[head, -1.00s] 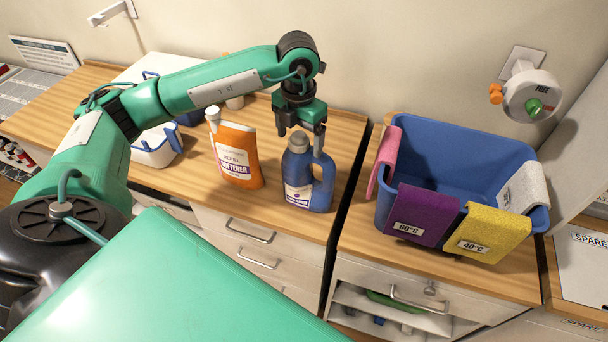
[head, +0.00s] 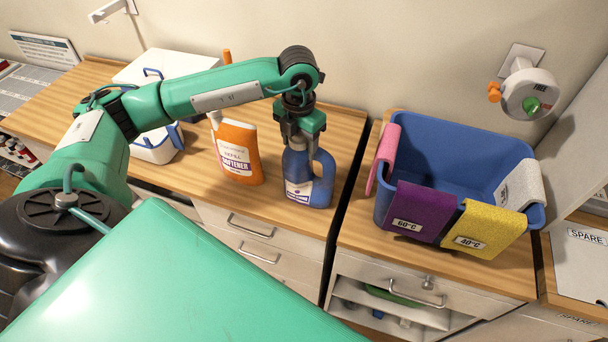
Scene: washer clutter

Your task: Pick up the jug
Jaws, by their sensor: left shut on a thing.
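The jug (head: 308,182) is a blue bottle with a side handle and a pale label, standing upright on the wooden counter near its right end. My left gripper (head: 299,142) comes down on it from above and is shut on its top. The gripper's fingers hide the jug's cap and neck. The handle on the right side is free of the fingers. My right gripper is not in the view.
An orange softener bottle (head: 237,152) stands just left of the jug. A white container with blue handles (head: 154,150) is farther left. Right of a gap between counters, a blue tub (head: 455,160) holds coloured cloths over its rim. The wall is close behind.

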